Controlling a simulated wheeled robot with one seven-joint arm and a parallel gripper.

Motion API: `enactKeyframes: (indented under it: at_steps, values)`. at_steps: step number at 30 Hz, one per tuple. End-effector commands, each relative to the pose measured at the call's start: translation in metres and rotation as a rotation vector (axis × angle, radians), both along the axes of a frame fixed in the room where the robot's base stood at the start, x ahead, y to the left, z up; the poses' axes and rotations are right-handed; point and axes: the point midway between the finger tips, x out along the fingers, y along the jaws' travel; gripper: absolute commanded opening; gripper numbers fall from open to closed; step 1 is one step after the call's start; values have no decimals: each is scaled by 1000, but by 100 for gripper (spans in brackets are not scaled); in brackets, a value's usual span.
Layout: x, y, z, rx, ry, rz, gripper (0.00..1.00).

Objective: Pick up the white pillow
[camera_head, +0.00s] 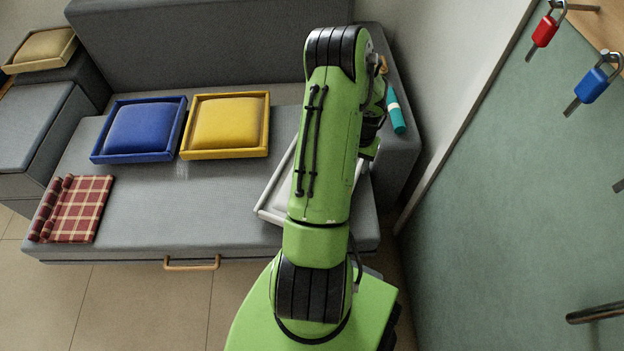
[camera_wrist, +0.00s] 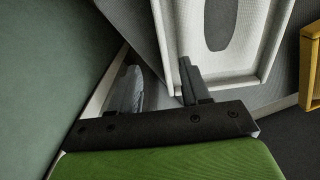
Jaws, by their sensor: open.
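A white tray (camera_head: 268,205) lies on the right part of the grey seat, mostly hidden behind my arm. A pale patch inside it may be the white pillow, but my arm covers most of it. In the wrist view the white tray (camera_wrist: 270,45) fills the upper right, with a whitish surface and a dark grey oval inside; I cannot clearly tell the pillow there. My gripper (camera_wrist: 157,78) is open, its two dark fingers apart near the tray's left corner, the right one overlapping the tray's edge in the picture. I cannot tell whether it touches. The head view hides the fingers.
A blue tray (camera_head: 180,137) with a blue pillow (camera_head: 138,127) and a yellow tray (camera_head: 266,125) with a yellow pillow (camera_head: 226,123) sit left of my arm. A folded plaid cloth (camera_head: 80,208) lies far left. A teal cylinder (camera_head: 395,110) and a green wall panel (camera_head: 520,200) are right.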

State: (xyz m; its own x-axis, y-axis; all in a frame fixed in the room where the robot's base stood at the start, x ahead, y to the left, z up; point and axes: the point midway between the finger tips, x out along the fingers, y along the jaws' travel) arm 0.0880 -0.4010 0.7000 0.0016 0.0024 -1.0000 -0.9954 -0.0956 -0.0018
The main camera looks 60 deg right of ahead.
Motion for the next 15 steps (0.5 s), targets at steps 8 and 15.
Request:
enactKeyframes:
  at_steps: [8,15]
  values:
    - [1,1,-70,4,0,2,47]
    - [1,1,-102,1,0,2,47]
